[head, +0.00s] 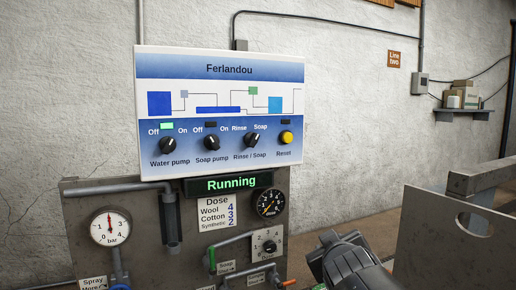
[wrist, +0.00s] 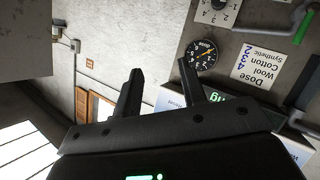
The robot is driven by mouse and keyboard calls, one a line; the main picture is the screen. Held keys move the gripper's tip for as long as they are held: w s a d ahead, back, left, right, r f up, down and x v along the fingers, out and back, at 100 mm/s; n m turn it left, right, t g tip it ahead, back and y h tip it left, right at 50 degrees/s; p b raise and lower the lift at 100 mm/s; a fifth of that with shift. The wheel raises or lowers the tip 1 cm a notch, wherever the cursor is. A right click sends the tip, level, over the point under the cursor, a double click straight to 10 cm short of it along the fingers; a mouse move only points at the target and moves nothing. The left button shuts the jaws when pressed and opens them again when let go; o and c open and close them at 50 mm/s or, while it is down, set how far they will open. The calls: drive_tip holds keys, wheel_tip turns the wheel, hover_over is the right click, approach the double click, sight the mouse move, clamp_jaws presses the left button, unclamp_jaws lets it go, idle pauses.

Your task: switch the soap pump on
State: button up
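The soap pump knob (head: 211,143) is a black rotary knob on the white and blue Ferlandou panel (head: 222,70). Its pointer appears turned up-left, toward Off, and the small lamp (head: 210,124) above it is dark. My gripper (head: 322,252) is at the lower right of the head view, below and to the right of the panel, apart from the knob. In the wrist view my gripper (wrist: 160,72) has its two fingers spread with nothing between them. The soap pump knob is not visible in the wrist view.
The water pump knob (head: 168,145) points toward On under a lit green lamp (head: 167,126). The rinse/soap knob (head: 250,140) and yellow reset button (head: 286,137) sit to the right. A display (head: 230,183) reads Running. Gauges and pipes lie below; a metal plate (head: 455,240) stands at right.

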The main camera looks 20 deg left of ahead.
drive_tip(key=w+a+r+n+y, duration=0.2)
drive_tip(key=a+r+n+y, duration=0.3)
drive_tip(key=a, duration=0.6)
drive_tip(key=n+g+y, duration=0.2)
drive_tip(key=n+y, duration=0.2)
drive_tip(key=y, duration=0.6)
approach(214, 144)
drive_tip(key=shift+x, duration=4.35)
drive_tip(key=shift+w+f, duration=0.1)
drive_tip(key=shift+c, duration=0.5)
clamp_jaws()
